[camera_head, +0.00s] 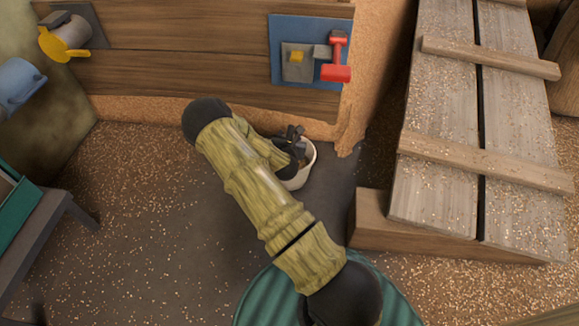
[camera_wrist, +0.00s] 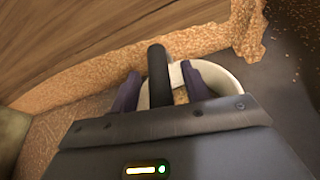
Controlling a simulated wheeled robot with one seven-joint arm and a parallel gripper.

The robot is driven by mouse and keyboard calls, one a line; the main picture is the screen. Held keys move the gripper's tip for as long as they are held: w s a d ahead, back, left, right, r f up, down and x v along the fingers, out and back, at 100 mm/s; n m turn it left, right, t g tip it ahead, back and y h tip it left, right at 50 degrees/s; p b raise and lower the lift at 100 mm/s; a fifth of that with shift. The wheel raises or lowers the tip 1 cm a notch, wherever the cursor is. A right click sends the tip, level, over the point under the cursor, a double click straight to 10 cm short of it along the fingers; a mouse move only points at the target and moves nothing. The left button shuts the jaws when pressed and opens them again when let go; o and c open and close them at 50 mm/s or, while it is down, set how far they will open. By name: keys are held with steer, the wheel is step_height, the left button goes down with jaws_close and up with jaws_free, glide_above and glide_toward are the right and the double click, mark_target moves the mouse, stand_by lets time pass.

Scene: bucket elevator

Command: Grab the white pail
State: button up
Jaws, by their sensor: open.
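The white pail (camera_head: 298,180) stands on the dark floor close to the wooden wall, mostly covered by my arm and gripper in the head view. In the wrist view its pale rim (camera_wrist: 228,76) curves behind and to the right of my fingers, and some brownish content shows inside. My gripper (camera_head: 294,150) is over the pail, with its dark fingers apart. In the wrist view the two fingers (camera_wrist: 163,85) overlap the pail's opening, with a black bar and a white strip showing between them. I cannot tell whether they touch the pail.
A wooden wall (camera_head: 180,70) runs behind the pail, with a blue panel (camera_head: 285,28) and red lever (camera_head: 338,60). A slatted plank ramp (camera_head: 440,100) stands to the right.

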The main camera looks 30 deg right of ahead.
steer(key=shift+c, duration=0.2)
stand_by(0.3)
jaws_close()
steer(key=shift+w, duration=0.1)
stand_by(0.7)
stand_by(0.4)
steer(key=shift+d+r, duration=0.1)
steer(key=shift+r, duration=0.05)
